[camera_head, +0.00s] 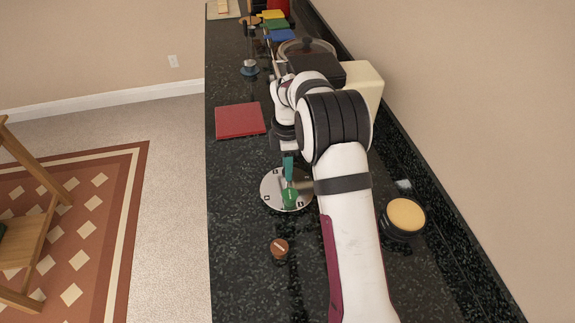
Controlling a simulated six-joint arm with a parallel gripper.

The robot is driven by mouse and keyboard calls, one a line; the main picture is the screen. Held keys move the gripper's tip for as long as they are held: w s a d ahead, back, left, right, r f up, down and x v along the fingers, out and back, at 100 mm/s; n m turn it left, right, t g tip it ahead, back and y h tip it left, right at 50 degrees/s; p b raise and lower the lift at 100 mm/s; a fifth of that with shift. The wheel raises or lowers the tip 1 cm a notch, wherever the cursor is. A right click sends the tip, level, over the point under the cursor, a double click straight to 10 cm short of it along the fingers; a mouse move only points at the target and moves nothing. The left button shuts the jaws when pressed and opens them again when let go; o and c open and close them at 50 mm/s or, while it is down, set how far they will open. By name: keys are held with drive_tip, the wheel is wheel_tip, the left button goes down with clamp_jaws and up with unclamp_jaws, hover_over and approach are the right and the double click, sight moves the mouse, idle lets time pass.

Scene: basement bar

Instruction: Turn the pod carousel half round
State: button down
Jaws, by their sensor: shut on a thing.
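The pod carousel (270,196) is a round, pale metallic disc with small dark marks near its rim, lying on the dark counter. A teal upright piece (288,167) shows at its far side, and a rounded green piece (290,197) shows on its near half. My gripper (287,153) reaches down to the far side of the carousel, at the top of the teal piece. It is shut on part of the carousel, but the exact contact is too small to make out. My arm hides the carousel's right edge.
A brown round pod (279,248) lies nearer on the counter (240,270). A red square mat (240,120) lies at the far left, and a black round container with a tan top (405,216) stands right of my arm. Coloured items and a lidded pot (307,46) stand farther back.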

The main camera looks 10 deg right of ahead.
drive_tip(key=shift+n, duration=6.1)
drive_tip(key=c, duration=0.5)
unclamp_jaws()
drive_tip(key=shift+c, duration=0.2)
drive_tip(key=shift+r, duration=0.1)
